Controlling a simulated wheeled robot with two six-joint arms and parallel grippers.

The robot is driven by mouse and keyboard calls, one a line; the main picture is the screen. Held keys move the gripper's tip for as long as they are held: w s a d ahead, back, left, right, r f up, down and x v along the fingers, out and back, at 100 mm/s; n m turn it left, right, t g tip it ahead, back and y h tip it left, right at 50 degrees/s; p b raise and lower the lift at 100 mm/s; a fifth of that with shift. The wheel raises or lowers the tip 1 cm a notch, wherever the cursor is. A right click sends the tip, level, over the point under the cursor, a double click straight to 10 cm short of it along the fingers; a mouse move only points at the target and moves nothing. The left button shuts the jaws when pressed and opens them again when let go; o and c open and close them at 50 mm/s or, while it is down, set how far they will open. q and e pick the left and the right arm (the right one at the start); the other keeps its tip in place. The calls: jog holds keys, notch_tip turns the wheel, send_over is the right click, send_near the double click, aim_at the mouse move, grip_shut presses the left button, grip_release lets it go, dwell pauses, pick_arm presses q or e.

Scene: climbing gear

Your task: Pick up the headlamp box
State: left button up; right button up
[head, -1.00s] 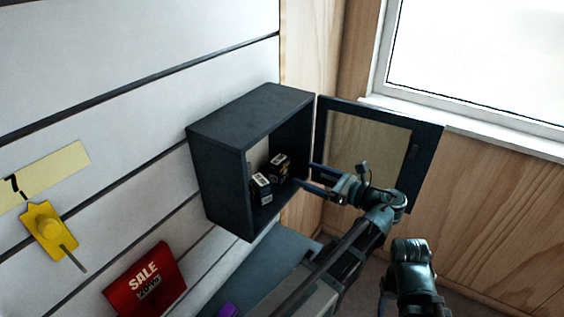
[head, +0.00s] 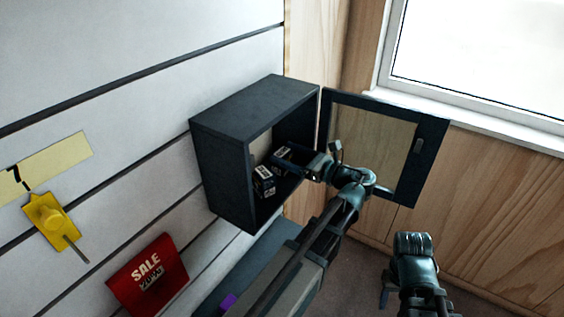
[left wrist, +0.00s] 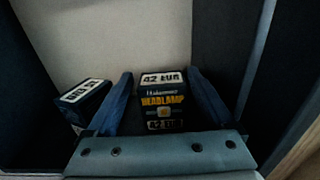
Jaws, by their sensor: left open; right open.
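The headlamp box (left wrist: 162,105) is a small dark box with yellow "HEADLAMP" lettering and a white "42 EUR" label. It stands in the dark open cabinet (head: 232,112) on the wall, and in the head view it is the farther box (head: 284,152), partly covered by my gripper. My left gripper (head: 280,162) reaches into the cabinet. In the left wrist view its blue fingers (left wrist: 160,97) are open, one on each side of the headlamp box, with narrow gaps visible. My right gripper (head: 386,297) is low at the right, away from the cabinet, mostly hidden by its arm.
A second dark box (head: 264,181) with a white price label stands left of the headlamp box. The cabinet door (head: 432,150) hangs open to the right, beside my left arm. A red sale sign (head: 150,277) and a yellow item (head: 48,215) are on the slatted wall.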

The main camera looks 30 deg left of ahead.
aim_at(276, 150)
pick_arm(q)
jog(key=a, duration=0.5)
jog(key=shift+w+a+f+b, duration=0.1)
jog(key=shift+w+f+b, duration=0.25)
jog(key=c, duration=1.2)
pick_arm(e)
jog(key=shift+f, duration=0.35)
pick_arm(q)
jog(key=shift+r, duration=0.1)
jog(key=shift+c, duration=0.2)
pick_arm(e)
jog(key=shift+r, duration=0.1)
